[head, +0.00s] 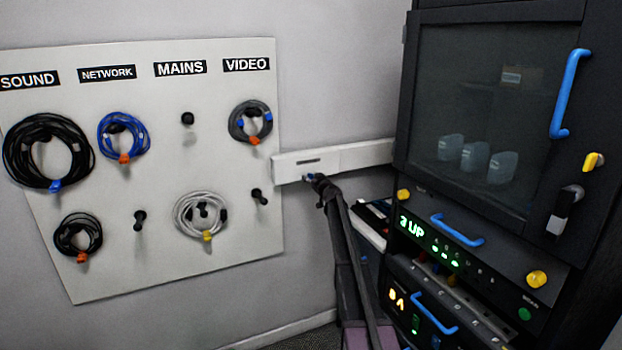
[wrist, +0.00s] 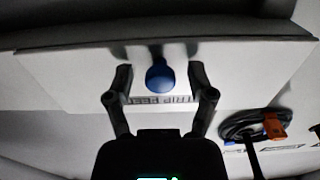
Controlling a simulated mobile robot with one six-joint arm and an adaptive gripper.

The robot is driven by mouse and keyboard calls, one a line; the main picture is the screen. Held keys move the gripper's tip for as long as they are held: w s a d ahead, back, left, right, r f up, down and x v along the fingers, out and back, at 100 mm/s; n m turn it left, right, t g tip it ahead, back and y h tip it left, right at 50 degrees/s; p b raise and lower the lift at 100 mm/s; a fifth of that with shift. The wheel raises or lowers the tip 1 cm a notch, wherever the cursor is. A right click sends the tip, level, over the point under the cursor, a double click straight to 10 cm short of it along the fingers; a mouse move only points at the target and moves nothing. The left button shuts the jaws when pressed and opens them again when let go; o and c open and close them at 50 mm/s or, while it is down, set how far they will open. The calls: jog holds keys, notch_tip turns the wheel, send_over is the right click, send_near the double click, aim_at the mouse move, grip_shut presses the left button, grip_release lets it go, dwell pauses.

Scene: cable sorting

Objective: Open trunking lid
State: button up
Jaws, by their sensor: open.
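The white trunking (head: 368,153) runs along the wall between the cable board and the dark rack. Its lid (head: 290,170) is a white panel at the left end, with a small dark label, and looks closed. In the wrist view the lid (wrist: 60,75) spans the picture, and a round blue knob (wrist: 160,76) stands out from it. My gripper (wrist: 160,90) is open, one finger on each side of the knob, with gaps showing between. The label is partly hidden behind the knob and fingers. In the head view my gripper (head: 316,179) is small and dark at the lid's lower edge.
The cable board (head: 110,270) with coiled cables on pegs is left of the trunking. The dark rack (head: 402,110) with blue handles and yellow knobs stands close on the right.

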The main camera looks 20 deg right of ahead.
grip_shut()
dwell(0.3)
